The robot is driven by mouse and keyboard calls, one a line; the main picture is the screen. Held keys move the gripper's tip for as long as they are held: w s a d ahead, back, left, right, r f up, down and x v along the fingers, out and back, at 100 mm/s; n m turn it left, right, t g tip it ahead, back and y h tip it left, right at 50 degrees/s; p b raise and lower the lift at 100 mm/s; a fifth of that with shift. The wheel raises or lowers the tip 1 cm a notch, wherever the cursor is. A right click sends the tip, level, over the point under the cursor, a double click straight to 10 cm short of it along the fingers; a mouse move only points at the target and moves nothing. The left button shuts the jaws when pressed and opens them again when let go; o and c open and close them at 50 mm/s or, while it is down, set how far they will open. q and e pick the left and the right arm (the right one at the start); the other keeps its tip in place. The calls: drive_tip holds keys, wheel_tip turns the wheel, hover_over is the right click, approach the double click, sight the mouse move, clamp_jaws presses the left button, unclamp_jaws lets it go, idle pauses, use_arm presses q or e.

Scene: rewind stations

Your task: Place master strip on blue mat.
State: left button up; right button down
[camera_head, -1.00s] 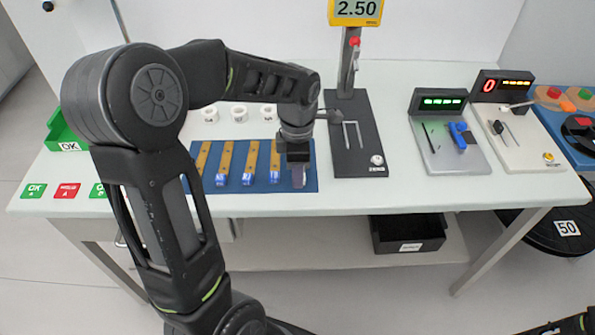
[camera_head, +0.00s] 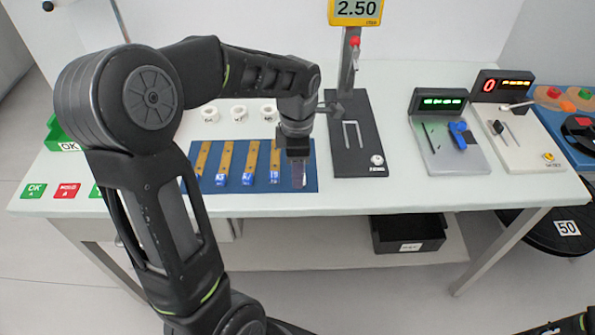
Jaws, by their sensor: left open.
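The blue mat (camera_head: 232,186) lies on the white table, left of the dark stand. Several tan strips with blue labelled ends lie side by side on it, such as the leftmost one (camera_head: 203,158) and the rightmost clearly seen one (camera_head: 275,158). I cannot tell by marking which is the master strip. My left gripper (camera_head: 298,174) is open, pointing down over the right part of the mat. A pale, narrow shape shows at its fingertips; I cannot tell whether it is a strip end or the fingers. The gripper and wrist hide the mat's upper right. My right gripper is out of view.
A dark stand (camera_head: 367,160) with a yellow 2.50 display rises right of the mat. White rings (camera_head: 239,114) stand behind the strips. Two devices (camera_head: 447,155) (camera_head: 520,150) sit farther right. OK and red cards (camera_head: 68,191) lie at the left front.

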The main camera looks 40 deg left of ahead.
use_arm(q)
wheel_tip(320, 180, up, 11)
drive_tip(key=shift+f, duration=0.2)
drive_tip(key=shift+d+f, duration=0.1)
idle(0.5)
